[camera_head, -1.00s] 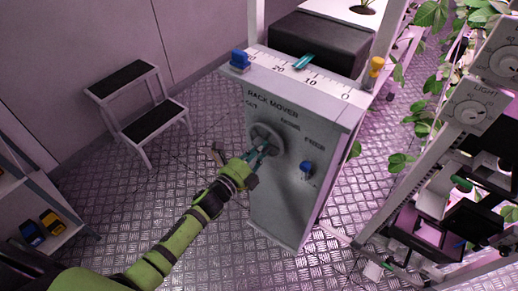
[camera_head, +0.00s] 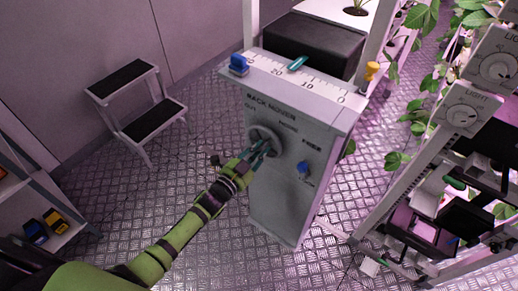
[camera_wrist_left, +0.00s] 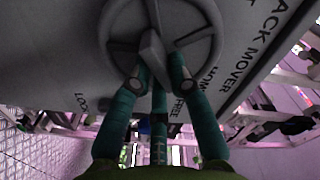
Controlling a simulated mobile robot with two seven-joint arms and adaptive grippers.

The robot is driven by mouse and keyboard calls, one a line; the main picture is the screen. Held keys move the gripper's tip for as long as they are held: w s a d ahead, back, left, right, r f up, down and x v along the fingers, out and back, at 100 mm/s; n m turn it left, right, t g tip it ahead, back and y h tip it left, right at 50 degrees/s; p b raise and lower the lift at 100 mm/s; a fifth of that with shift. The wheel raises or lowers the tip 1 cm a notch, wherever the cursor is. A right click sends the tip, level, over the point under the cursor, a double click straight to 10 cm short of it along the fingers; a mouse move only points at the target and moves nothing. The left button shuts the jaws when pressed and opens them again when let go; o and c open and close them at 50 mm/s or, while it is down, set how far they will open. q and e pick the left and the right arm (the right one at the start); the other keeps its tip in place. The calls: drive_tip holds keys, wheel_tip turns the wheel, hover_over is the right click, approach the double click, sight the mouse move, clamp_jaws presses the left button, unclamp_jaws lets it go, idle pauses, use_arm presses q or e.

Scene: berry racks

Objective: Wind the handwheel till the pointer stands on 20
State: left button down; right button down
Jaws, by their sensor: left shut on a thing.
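The handwheel (camera_head: 259,136) is a grey spoked wheel on the front of the grey rack mover box (camera_head: 283,195). My left gripper (camera_head: 266,149) is at the wheel, its teal fingers shut on it. In the left wrist view the fingers (camera_wrist_left: 155,75) close around a grey part near the hub of the wheel (camera_wrist_left: 213,40). The teal pointer (camera_head: 298,63) lies across the white scale (camera_head: 322,87) on top of the box. Its near end is between 20 and 10, closer to 20. My right gripper is not in view.
A blue block (camera_head: 239,64) and a yellow one (camera_head: 371,72) sit at the ends of the scale. A step stool (camera_head: 150,112) stands at left. Plant racks (camera_head: 405,190) are close on the right.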

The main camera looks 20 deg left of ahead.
use_arm(q)
drive_tip(key=n, duration=0.2)
drive_tip(key=n+p, duration=0.1)
drive_tip(key=n, duration=0.1)
drive_tip(key=shift+r+n, duration=0.2)
drive_tip(key=shift+n, duration=0.1)
drive_tip(key=n, duration=0.4)
drive_tip(key=shift+w+a+r+n, duration=0.1)
drive_tip(key=shift+a+n, duration=0.05)
drive_tip(key=shift+n, duration=0.15)
drive_tip(key=n, duration=0.4)
drive_tip(key=shift+a+n, duration=0.15)
drive_tip(key=shift+n, duration=0.15)
drive_tip(key=shift+w+a+n, duration=0.1)
drive_tip(key=shift+n, duration=2.1)
drive_tip(key=c, duration=1.1)
unclamp_jaws()
drive_tip(key=shift+c, duration=0.2)
